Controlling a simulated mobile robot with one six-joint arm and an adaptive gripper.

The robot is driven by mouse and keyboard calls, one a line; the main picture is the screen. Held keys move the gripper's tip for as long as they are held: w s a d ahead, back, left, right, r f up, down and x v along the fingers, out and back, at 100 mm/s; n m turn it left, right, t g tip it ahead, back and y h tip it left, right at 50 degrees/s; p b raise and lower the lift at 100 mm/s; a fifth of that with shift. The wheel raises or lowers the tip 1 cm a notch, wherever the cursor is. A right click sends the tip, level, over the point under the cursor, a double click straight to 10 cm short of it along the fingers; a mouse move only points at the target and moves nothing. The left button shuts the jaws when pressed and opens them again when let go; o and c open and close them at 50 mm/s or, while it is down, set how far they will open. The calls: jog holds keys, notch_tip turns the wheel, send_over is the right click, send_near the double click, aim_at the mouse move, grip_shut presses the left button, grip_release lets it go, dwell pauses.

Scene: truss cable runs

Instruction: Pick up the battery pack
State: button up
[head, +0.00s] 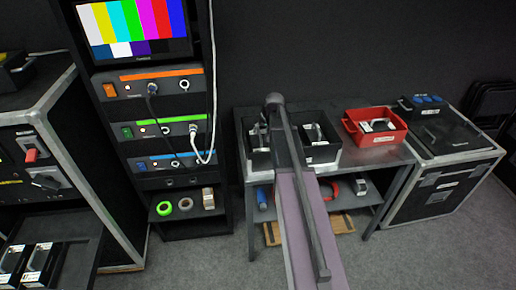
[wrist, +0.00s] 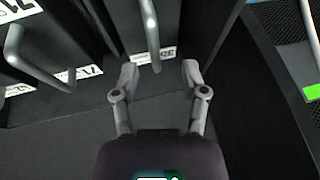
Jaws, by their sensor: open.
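In the wrist view my gripper (wrist: 159,72) is open and empty. Its two grey fingertips stand either side of the lower end of a grey handle (wrist: 151,30) on a dark pack with a white label (wrist: 165,53). I cannot tell whether this is the battery pack or whether the fingers touch it. Another dark pack with a grey handle (wrist: 18,50) and white labels is at the left. In the head view, packs with light handles stand in a black tray (head: 325,155) on the table, partly hidden by my arm. My gripper is not visible there.
A red bin (head: 398,135) holding another light-and-dark item stands right of the tray. An equipment rack (head: 120,190) with a colour-bar screen and hanging cables stands left of the table. More boxed packs (head: 40,262) sit at lower left. A black case (head: 450,135) stands at right.

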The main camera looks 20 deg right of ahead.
aim_at(260, 135)
jog(key=shift+d+b+x, duration=0.15)
jog(key=shift+b+x, duration=0.7)
jog(key=shift+x, duration=0.05)
jog(key=shift+d+b+x, duration=0.1)
jog(key=shift+b+x, duration=0.7)
jog(key=shift+x, duration=0.05)
jog(key=shift+b+x, duration=0.75)
jog(key=shift+x, duration=0.1)
jog(key=shift+s, duration=0.15)
grip_shut()
